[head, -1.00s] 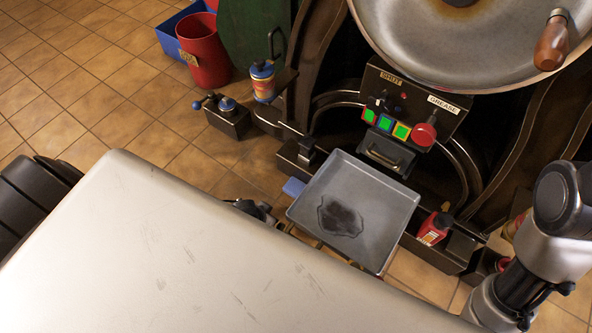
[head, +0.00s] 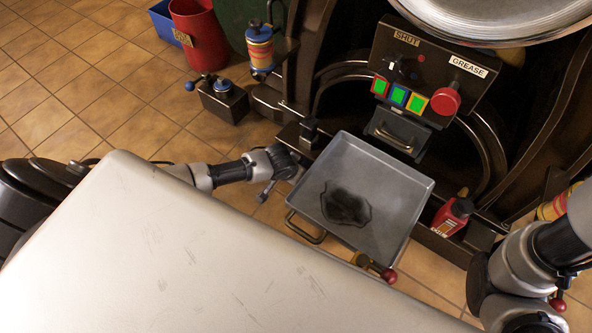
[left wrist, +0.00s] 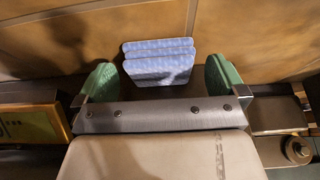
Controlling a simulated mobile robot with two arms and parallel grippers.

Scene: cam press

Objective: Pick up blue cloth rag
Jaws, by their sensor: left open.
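The blue cloth rag (left wrist: 158,62) shows in the left wrist view as a folded, light-blue checked stack. My left gripper (left wrist: 162,76) is open, with one green fingertip pad on each side of the rag and a gap on both sides. I cannot tell how far the rag lies beyond the fingertips. In the head view my left gripper (head: 277,174) is by the left side of the metal tray, and I cannot make out the rag there. My right arm shows at the right edge of the head view, but its gripper is not visible.
The grey tray (head: 408,181) holds a dark puddle. A red bottle (head: 453,216) stands right of it. The control box (head: 433,66) with lit buttons rises behind. A red-knobbed lever (head: 388,275) sits at the tray's front. Tiled floor (head: 90,95) is open at left.

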